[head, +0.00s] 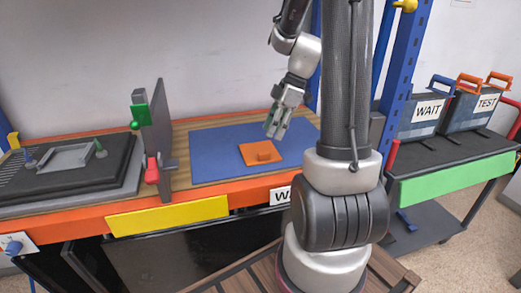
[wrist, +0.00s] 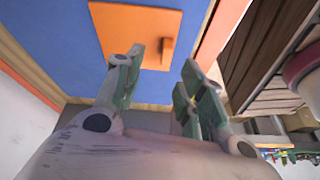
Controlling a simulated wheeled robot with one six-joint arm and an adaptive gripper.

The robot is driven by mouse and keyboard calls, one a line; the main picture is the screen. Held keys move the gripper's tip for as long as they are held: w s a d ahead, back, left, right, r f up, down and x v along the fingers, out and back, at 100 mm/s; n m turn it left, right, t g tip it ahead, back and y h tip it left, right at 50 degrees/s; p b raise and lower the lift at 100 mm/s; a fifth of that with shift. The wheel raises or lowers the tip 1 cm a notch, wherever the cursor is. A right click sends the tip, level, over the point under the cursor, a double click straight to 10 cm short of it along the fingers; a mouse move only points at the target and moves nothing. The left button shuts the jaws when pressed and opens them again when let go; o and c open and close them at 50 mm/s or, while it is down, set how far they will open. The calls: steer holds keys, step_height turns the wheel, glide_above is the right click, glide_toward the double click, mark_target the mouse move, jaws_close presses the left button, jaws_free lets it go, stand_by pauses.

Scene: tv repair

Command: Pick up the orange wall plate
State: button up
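The orange wall plate (head: 258,154) is a flat square with a small raised block on it. It lies on the blue mat (head: 215,150) on the workbench. It also shows at the top of the wrist view (wrist: 120,30), with its block toward the right. My gripper (head: 277,124) is above the mat, just to the right of and over the plate in the head view. In the wrist view its two green-padded fingers (wrist: 157,85) are apart with nothing between them. The gripper looks clear of the plate.
A dark upright panel (head: 158,140) with a green and a red clamp stands left of the mat. A black tray (head: 70,165) with a grey frame lies farther left. At right, a cart holds the WAIT bin (head: 421,117) and TEST bin (head: 470,110). A blue post stands behind my arm.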

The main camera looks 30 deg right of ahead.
mark_target(265, 152)
steer(key=a+f, duration=0.1)
steer(key=f, duration=0.1)
steer(key=a+f+n, duration=0.1)
steer(key=f, duration=0.2)
steer(key=a+f+n, duration=0.1)
steer(key=f, duration=0.1)
steer(key=shift+a+f, duration=0.15)
steer(key=shift+a, duration=0.05)
jaws_close()
